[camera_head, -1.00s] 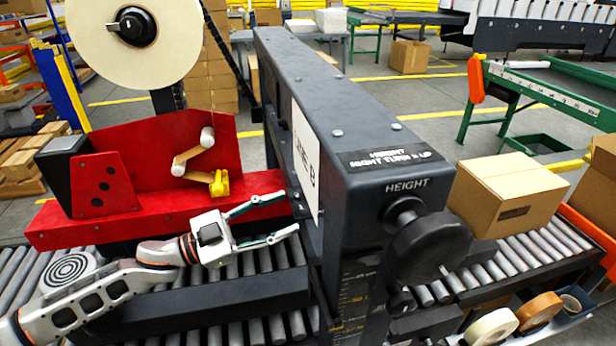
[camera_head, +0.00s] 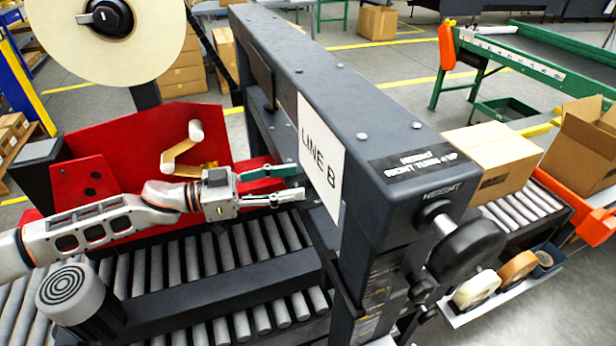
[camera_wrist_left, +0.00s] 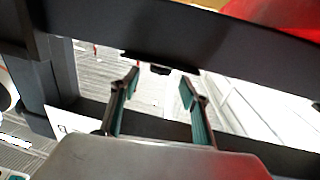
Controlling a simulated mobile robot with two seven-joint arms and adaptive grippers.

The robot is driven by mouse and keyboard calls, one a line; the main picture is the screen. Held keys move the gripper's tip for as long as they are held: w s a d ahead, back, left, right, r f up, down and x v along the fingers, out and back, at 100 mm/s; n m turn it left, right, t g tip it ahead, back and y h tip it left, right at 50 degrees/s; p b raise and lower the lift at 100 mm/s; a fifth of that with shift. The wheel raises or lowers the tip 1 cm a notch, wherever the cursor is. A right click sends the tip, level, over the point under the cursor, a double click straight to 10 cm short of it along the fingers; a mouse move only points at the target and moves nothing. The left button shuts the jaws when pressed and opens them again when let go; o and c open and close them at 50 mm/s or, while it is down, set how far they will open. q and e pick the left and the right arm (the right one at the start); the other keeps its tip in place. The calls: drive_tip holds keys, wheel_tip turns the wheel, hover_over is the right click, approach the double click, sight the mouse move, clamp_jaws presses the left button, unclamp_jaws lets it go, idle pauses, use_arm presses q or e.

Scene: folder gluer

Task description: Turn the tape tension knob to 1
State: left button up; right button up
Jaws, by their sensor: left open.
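A pale tape roll (camera_head: 60,45) stands at the upper left in the head view, partly cut off by the frame. A black knob (camera_head: 110,17) sits at its hub; no number can be read on it. My left gripper (camera_head: 302,182) is open and empty, well below and right of that knob. Its fingers point right, toward the "LINE B" sign on the dark frame. In the left wrist view its two fingers (camera_wrist_left: 160,80) are apart with nothing between them, and the knob is not seen there. My right gripper is not in view.
The dark frame (camera_head: 345,120) with a black HEIGHT handwheel (camera_head: 466,250) stands right of my left gripper. A red tape unit (camera_head: 125,140) is behind my left arm. Rollers (camera_head: 255,240) lie below. A cardboard box (camera_head: 492,160) is on the right conveyor.

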sight(314, 179)
use_arm(q)
drive_tip(key=shift+x, duration=2.35)
drive_tip(key=shift+w, duration=0.1)
drive_tip(key=c, duration=1.1)
drive_tip(key=shift+o, duration=0.2)
drive_tip(key=shift+n+t, duration=0.3)
drive_tip(key=shift+t, duration=0.3)
drive_tip(key=n+t+y, duration=0.1)
drive_tip(key=n+t, duration=0.1)
drive_tip(key=s+n+t+y, duration=0.1)
drive_tip(key=n+t+y, duration=0.1)
drive_tip(key=t, duration=0.1)
drive_tip(key=shift+d+t, duration=0.25)
drive_tip(key=shift+t, duration=0.05)
drive_tip(key=n+t+y, duration=0.2)
drive_tip(key=y, duration=0.1)
drive_tip(key=n+t+y, duration=0.3)
drive_tip(key=shift+d+r+y, duration=0.1)
drive_tip(key=shift+d+y, duration=0.05)
drive_tip(key=shift+y, duration=0.25)
drive_tip(key=shift+r+n+y, duration=0.1)
drive_tip(key=shift+n+y, duration=0.3)
